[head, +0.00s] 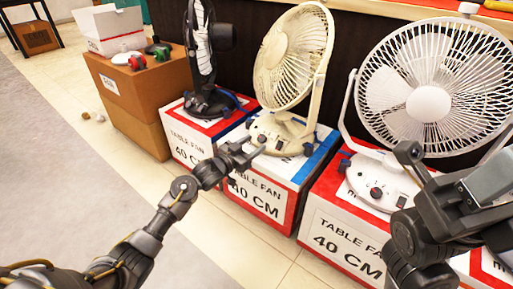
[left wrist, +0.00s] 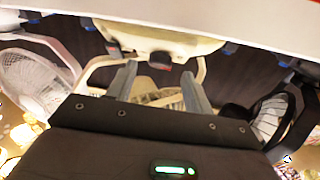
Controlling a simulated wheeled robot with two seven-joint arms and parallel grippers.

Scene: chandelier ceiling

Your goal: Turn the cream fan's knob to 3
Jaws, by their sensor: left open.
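The cream fan (head: 291,55) stands upright on a table fan box, between a dark fan and a white fan. Its cream base (head: 283,134) faces me, with a small dark knob (head: 262,138) at the front. My left gripper (head: 247,151) is just in front of this base, open and empty. In the left wrist view, upside down, the dark knob (left wrist: 160,60) shows on the cream base (left wrist: 150,38) between the two spread fingers (left wrist: 160,80). I cannot tell whether they touch it, and the knob's setting is too small to read. My right gripper (head: 415,165) is in front of the white fan, its jaws unclear.
The white fan (head: 430,85) stands on a box at right, close to my right arm. The dark fan (head: 203,60) stands on a box (head: 190,140) at left. A brown carton (head: 130,95) carries small items. The floor (head: 60,150) at left is mostly clear.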

